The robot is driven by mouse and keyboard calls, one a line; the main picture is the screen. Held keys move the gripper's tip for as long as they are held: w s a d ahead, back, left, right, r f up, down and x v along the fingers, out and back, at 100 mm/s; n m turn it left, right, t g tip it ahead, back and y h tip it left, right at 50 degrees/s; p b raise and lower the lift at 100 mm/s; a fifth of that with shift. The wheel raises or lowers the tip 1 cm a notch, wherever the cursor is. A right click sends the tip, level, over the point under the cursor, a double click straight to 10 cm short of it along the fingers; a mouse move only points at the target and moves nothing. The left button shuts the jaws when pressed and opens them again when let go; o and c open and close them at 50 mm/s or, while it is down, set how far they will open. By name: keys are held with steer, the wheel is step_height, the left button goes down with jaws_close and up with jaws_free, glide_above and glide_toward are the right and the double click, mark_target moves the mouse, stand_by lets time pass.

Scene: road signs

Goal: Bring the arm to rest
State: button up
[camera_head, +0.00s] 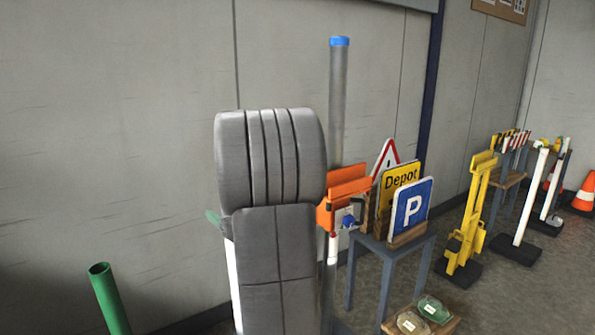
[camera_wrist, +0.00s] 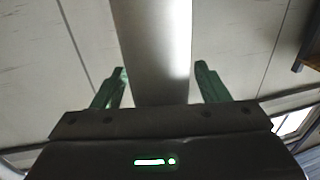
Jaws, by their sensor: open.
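My gripper (camera_wrist: 160,82) shows in the wrist view with its two green fingers spread wide apart. A pale grey cylinder (camera_wrist: 152,45) lines up with the gap between them. I cannot tell whether it stands between the fingers or beyond them, and no finger visibly touches it. In the head view my grey arm (camera_head: 270,170) is raised in the middle and hides most of the gripper. A small green piece shows at the arm's left edge; it may be a finger.
A grey post (camera_head: 339,100) with a blue cap and an orange bracket (camera_head: 345,190) stand close right of the arm. A small table (camera_head: 390,250) holds signs, including a blue P sign (camera_head: 411,208). A green tube (camera_head: 108,298) stands at lower left. Yellow stands (camera_head: 470,215) are farther right.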

step_height(320, 180, up, 6)
steer(key=p, duration=0.3)
steer(key=shift+f, duration=0.15)
steer(key=shift+f, duration=0.1)
